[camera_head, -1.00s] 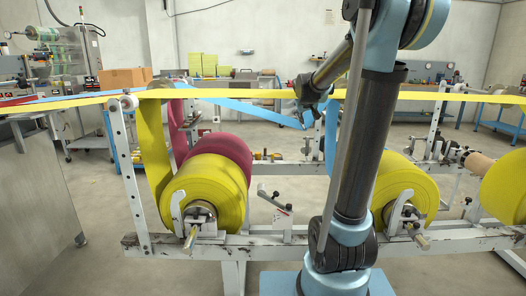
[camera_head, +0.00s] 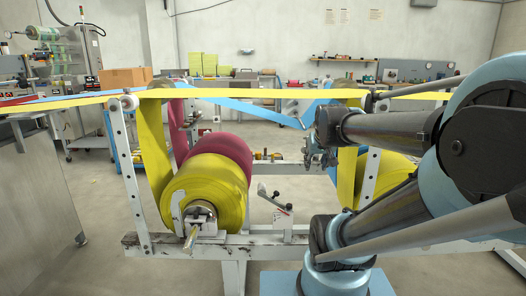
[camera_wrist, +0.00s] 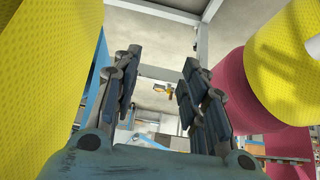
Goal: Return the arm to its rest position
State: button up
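My gripper (camera_head: 318,158) is at the end of my arm, which folds in from the right in the head view. It is in front of the blue film strip (camera_head: 245,104) and left of the right-hand yellow roll (camera_head: 385,175), which my arm partly covers. In the wrist view my gripper (camera_wrist: 158,85) has its two fingers spread wide with nothing between them. Yellow film (camera_wrist: 45,70) is close on the left there, and a dark red roll (camera_wrist: 268,90) and a yellow roll (camera_wrist: 300,38) are on the right.
A yellow roll (camera_head: 205,195) and a dark red roll (camera_head: 222,158) sit on the white frame (camera_head: 265,240). A yellow strip (camera_head: 230,93) spans above them. A steel cabinet (camera_head: 40,190) stands at left. A cardboard box (camera_head: 125,77) and benches are behind. Open floor lies at left.

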jog(key=s+f+g, duration=0.5)
jog(key=s+f, duration=0.6)
jog(key=s, duration=0.5)
jog(key=shift+s+f, duration=0.2)
jog(key=shift+f, duration=0.2)
jog(key=shift+w+a, duration=0.1)
jog(key=shift+w+f, duration=0.2)
jog(key=shift+w, duration=0.2)
jog(key=shift+c, duration=0.6)
jog(key=shift+c, duration=0.2)
